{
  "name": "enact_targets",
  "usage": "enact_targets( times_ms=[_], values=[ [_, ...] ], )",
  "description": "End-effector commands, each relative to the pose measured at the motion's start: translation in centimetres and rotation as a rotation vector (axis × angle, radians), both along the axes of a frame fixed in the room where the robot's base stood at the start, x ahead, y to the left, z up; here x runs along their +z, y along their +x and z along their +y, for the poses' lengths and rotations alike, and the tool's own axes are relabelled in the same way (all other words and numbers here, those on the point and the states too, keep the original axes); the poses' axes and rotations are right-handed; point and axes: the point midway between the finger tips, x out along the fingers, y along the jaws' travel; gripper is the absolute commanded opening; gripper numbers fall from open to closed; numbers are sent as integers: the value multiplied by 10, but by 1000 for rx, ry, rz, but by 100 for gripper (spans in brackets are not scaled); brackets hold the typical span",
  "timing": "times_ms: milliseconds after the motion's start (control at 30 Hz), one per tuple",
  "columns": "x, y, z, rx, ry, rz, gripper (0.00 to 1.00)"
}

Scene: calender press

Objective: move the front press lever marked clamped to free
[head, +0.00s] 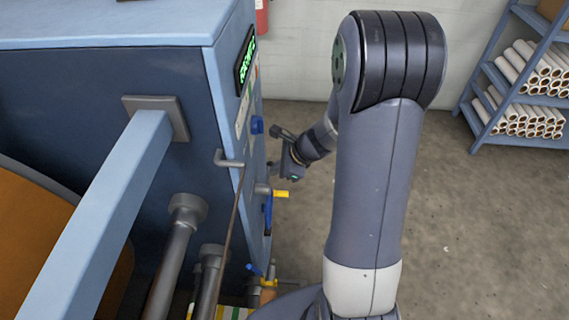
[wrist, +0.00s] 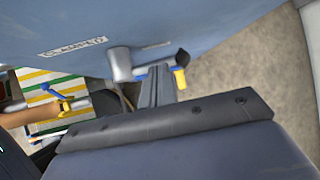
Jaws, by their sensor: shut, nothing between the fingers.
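The press lever shows in the head view as a grey pivot with a yellow grip (head: 282,193) sticking out from the press's side panel. In the wrist view its grey pivot (wrist: 120,64) and yellow grip (wrist: 180,78) show on either side of my fingers, which hide part of what lies between. A white label (wrist: 72,46), seemingly reading CLAMPED, is on the panel near the pivot. My gripper (head: 291,174) is just above and beside the yellow grip in the head view. In the wrist view my gripper (wrist: 159,72) is shut and empty, close to the lever; contact cannot be told.
The blue press (head: 212,95) fills the left, with a green-lit display (head: 246,60). A grey bar handle (head: 229,160) juts from its edge. Lower down is a blue-handled valve (wrist: 55,91) on a pipe. A shelf of rolls (head: 530,80) stands far right; floor there is clear.

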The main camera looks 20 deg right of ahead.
Motion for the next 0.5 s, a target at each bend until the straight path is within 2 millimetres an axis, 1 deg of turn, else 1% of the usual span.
enact_targets(
  times_ms=[100,400,500],
  values=[
    [-4,1,2,1,0,1,0],
    [-4,2,2,0,0,0,0],
    [-8,3,3,0,1,0,0]
  ],
)
